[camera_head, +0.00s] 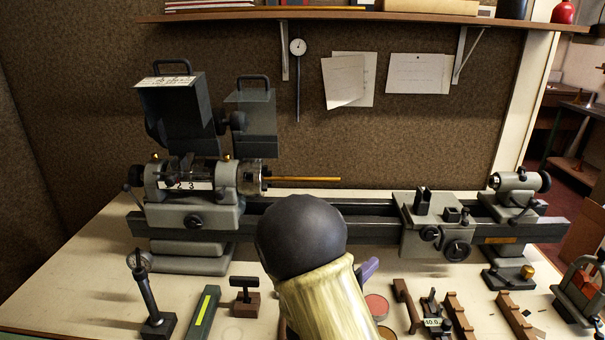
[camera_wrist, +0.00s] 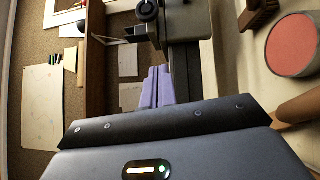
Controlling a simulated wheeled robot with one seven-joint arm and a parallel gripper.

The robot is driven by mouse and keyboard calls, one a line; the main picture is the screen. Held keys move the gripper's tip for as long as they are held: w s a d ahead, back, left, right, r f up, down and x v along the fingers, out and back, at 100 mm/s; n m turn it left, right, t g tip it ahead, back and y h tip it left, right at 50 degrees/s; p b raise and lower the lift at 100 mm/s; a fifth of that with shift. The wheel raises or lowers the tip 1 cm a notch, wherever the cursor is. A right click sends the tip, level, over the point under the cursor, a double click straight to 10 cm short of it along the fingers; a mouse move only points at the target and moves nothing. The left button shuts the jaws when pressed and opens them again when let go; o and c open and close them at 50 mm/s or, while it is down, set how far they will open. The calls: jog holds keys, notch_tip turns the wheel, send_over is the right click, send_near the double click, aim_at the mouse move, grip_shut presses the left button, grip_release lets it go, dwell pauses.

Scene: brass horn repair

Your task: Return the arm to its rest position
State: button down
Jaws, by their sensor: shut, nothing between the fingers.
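My gripper shows in the wrist view as two purple fingers (camera_wrist: 158,78) pressed side by side, shut with nothing between them. They point toward the grey lathe and the wall behind. In the head view only a small purple part of my gripper (camera_head: 369,268) shows; my own arm hides the rest. My arm, with a dark round joint and a pale yellowish link, rises at the front middle, in front of the lathe bed (camera_head: 370,228).
The lathe headstock (camera_head: 195,215) with raised guards stands left, its carriage (camera_head: 437,230) and tailstock (camera_head: 517,198) right. A yellow rod (camera_head: 305,179) sticks out of the chuck. Small tools and brown blocks (camera_head: 458,315) line the bench front. A red round pad (camera_wrist: 292,45) lies near my wrist. A shelf (camera_head: 370,16) hangs above.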

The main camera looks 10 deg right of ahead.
jog(key=s+a+m+g+y+p, duration=0.25)
jog(key=a+m+y+p, duration=0.3)
jog(key=y, duration=0.75)
jog(key=s+r+m+g+y+p, duration=0.1)
jog(key=s+r+g+p, duration=0.1)
jog(key=s, duration=0.5)
jog(key=s+r+m+g+p, duration=0.2)
jog(key=s+g, duration=0.3)
jog(key=s, duration=0.2)
jog(key=shift+y, duration=0.4)
